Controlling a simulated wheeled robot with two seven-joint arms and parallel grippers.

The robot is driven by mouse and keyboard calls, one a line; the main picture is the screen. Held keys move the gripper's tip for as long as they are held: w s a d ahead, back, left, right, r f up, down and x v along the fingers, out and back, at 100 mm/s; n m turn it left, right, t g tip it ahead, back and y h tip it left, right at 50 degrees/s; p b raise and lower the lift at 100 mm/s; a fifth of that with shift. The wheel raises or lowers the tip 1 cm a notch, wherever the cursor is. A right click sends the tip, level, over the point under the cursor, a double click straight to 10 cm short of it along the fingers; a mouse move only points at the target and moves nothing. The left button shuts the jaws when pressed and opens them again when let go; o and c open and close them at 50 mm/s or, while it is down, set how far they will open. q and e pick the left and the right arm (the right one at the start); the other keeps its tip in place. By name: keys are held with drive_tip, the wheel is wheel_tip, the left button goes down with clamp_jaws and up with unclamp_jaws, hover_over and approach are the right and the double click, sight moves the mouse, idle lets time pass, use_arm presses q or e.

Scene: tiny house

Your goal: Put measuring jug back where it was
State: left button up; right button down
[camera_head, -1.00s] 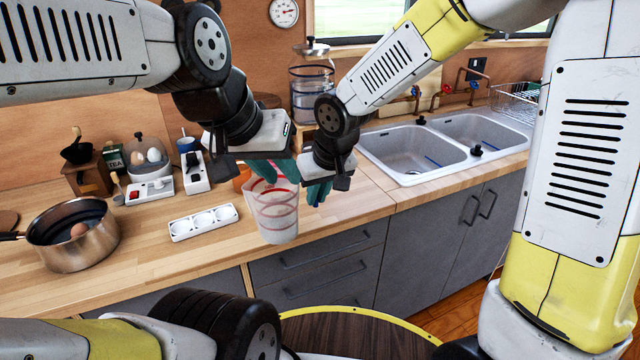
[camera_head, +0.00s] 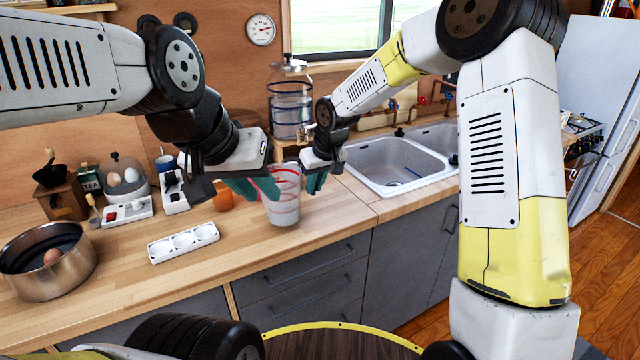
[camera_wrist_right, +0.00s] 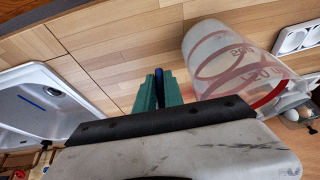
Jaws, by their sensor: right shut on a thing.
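The measuring jug (camera_head: 284,205) is clear with red markings and stands upright over the counter, between my two grippers. My left gripper (camera_head: 255,188) is at the jug's left rim, fingers apart. Whether the jug's base touches the counter is unclear.
A pot (camera_head: 48,262) holding an egg is at far left. A large glass jar (camera_head: 290,105) stands behind. The double sink (camera_head: 395,165) is right. Counter in front is clear.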

drive_tip(key=shift+f, duration=1.25)
drive_tip(key=c, duration=1.5)
unclamp_jaws()
drive_tip(key=shift+o, duration=0.2)
drive_tip(key=v, duration=1.2)
drive_tip(key=s+d+r+m+t, duration=0.1)
drive_tip(key=s+d+r, duration=0.5)
drive_tip(key=d, duration=0.2)
drive_tip(key=s+d+r+m, duration=0.1)
drive_tip(key=s+d+m, duration=0.1)
drive_tip(key=s+d, duration=0.4)
drive_tip(key=s+d+m+t, duration=0.1)
drive_tip(key=s+d+m, duration=0.2)
drive_tip(key=s, duration=1)
drive_tip(key=d, duration=0.2)
drive_tip(key=shift+d+r+t+h, duration=0.3)
drive_tip(key=shift+d+r, duration=0.1)
